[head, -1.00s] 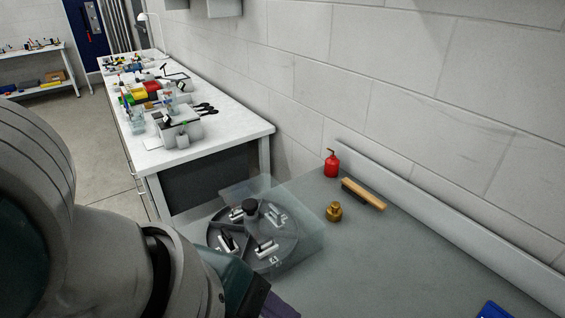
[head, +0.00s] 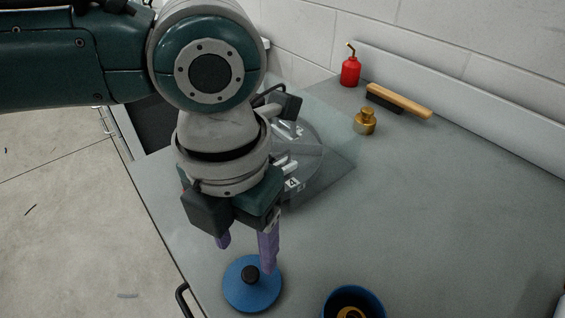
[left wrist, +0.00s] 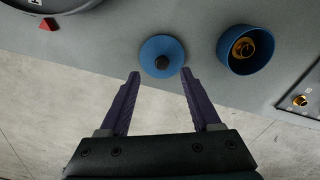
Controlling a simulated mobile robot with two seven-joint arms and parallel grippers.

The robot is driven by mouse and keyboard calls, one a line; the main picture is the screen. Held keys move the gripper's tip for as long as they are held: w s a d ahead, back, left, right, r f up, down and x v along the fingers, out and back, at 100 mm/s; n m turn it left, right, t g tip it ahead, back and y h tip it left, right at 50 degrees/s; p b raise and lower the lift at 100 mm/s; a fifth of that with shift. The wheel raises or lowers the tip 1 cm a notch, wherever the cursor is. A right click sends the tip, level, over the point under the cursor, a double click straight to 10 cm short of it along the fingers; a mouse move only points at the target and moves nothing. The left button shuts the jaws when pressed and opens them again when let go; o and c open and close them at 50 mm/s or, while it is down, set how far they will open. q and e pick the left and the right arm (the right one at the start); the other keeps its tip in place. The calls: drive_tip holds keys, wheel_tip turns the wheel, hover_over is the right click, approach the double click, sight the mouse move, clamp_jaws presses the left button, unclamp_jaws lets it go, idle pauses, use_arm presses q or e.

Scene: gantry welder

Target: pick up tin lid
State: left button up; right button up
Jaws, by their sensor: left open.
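The tin lid (head: 252,290) is a round blue disc with a black knob, lying flat on the grey bench near its front edge. It also shows in the left wrist view (left wrist: 150,50). My left gripper (head: 246,255) points down above the lid, with its purple fingers apart and nothing between them. In the left wrist view the fingers (left wrist: 160,74) stand on either side of the black knob, which appears just beyond the tips. An open blue tin (head: 371,298) with brass parts inside stands right of the lid. My right gripper is not in view.
A red bottle (head: 350,72), a wooden-handled brush (head: 405,101) and a brass weight-like piece (head: 365,122) are near the wall. The bench middle is clear.

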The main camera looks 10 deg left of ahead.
sight(250, 272)
use_arm(q)
drive_tip(key=f, duration=0.5)
drive_tip(key=shift+s+d+f, duration=0.15)
drive_tip(key=shift+s+f, duration=0.05)
drive_tip(key=shift+f, duration=0.1)
clamp_jaws()
